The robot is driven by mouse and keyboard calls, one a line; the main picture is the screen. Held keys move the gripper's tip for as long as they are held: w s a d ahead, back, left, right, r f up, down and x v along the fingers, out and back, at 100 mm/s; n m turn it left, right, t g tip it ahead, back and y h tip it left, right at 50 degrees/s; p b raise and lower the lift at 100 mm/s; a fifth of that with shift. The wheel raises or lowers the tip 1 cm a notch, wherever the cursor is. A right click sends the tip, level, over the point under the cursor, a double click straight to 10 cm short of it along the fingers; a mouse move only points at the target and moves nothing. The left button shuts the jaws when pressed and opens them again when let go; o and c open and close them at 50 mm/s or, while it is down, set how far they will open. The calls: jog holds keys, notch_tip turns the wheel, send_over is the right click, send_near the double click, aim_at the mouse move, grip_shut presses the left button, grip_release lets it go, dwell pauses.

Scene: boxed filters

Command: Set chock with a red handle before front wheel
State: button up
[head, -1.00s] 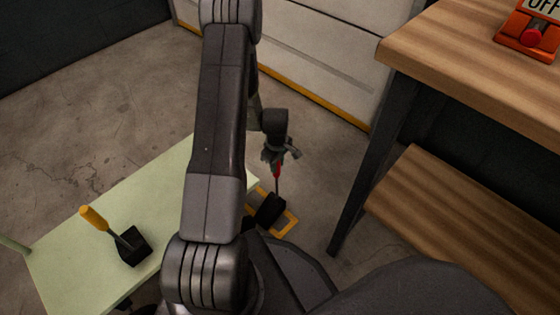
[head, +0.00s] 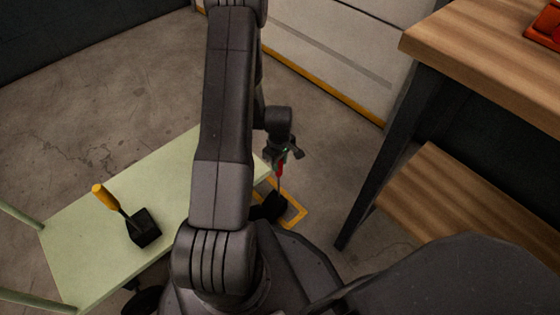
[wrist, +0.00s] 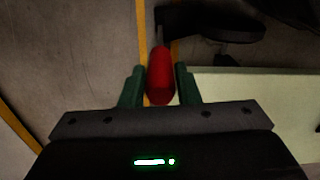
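The chock with a red handle (head: 280,170) has a black block (head: 269,207) at its foot, low by the yellow floor outline. My gripper (head: 280,157) is above it, with its fingers around the handle's upper part. In the wrist view the red handle (wrist: 160,78) stands between the two green fingers (wrist: 160,88), which are closed in on its sides. A pale green cart (head: 130,200) is on the left, its right corner next to the chock. The front wheel cannot be made out; my arm and body hide much of that side.
A second chock with a yellow handle (head: 106,197) stands on the cart top. A wooden bench (head: 480,60) with a lower shelf (head: 440,200) is on the right. A pale cabinet (head: 330,60) is behind. Bare concrete floor (head: 325,135) lies between cart, cabinet and bench.

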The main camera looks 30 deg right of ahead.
jog(key=o, duration=0.4)
jog(key=shift+r, duration=0.1)
notch_tip(320, 180, up, 14)
jog(key=p, duration=0.4)
jog(key=shift+p, duration=0.4)
jog(key=shift+f, duration=0.3)
notch_tip(320, 180, down, 14)
jog(key=b, duration=0.5)
jog(key=shift+r, duration=0.1)
jog(key=shift+w+d+r, duration=0.1)
jog(key=shift+w+d, duration=0.05)
jog(key=shift+d, duration=0.45)
